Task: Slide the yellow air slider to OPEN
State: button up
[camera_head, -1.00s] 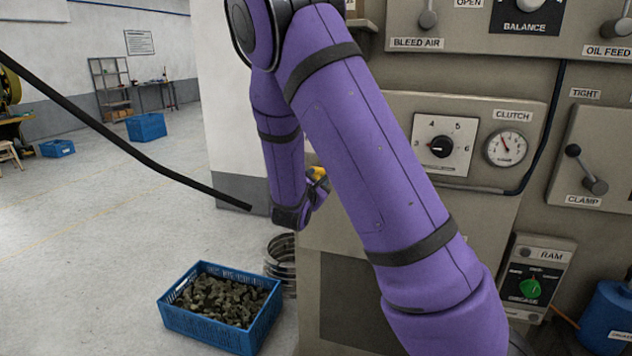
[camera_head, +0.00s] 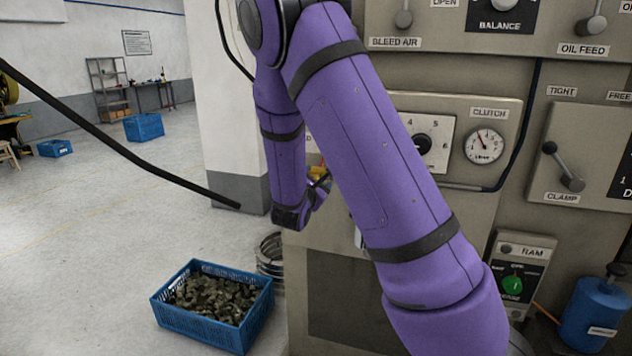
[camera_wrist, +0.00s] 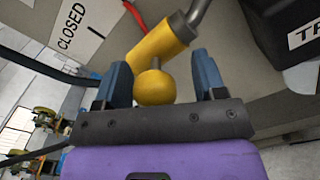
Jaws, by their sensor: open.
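The yellow air slider shows in the wrist view as a yellow cylinder (camera_wrist: 150,52) on a grey metal rod, with a round yellow knob (camera_wrist: 155,86) on a short stem. My gripper (camera_wrist: 158,80) is open, its two blue fingers on either side of the knob. I cannot tell whether a finger touches it. A CLOSED label (camera_wrist: 72,27) is at the upper left of the wrist view. No OPEN label for this slider shows there. In the head view my arm hides most of the slider; a small yellow part (camera_head: 320,171) shows beside my wrist.
In the head view, a blue crate of metal scraps (camera_head: 213,337) stands on the floor by the machine. The floor to the left is largely clear.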

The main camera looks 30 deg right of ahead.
jog(key=v, duration=1)
jog(key=shift+s+a, duration=0.3)
jog(key=shift+d, duration=0.1)
jog(key=s+d+r+m+g+y, duration=0.2)
jog(key=s+d+r+m+g, duration=0.1)
jog(key=s+m+g, duration=0.4)
jog(key=s+d+r+m+g+y, duration=0.1)
jog(key=s+d+r+m+g, duration=0.15)
jog(key=s+r+m, duration=0.4)
jog(key=s+a+r+m+t+y, duration=0.2)
jog(key=s+a+y, duration=0.3)
jog(key=s+a, duration=0.1)
jog(key=s+a+r+m+t+y, duration=0.2)
jog(key=s+a+r+m+y, duration=0.1)
jog(key=s+a+y, duration=0.3)
jog(key=shift+s+a, duration=0.35)
jog(key=shift+s, duration=0.75)
jog(key=shift+r, duration=0.1)
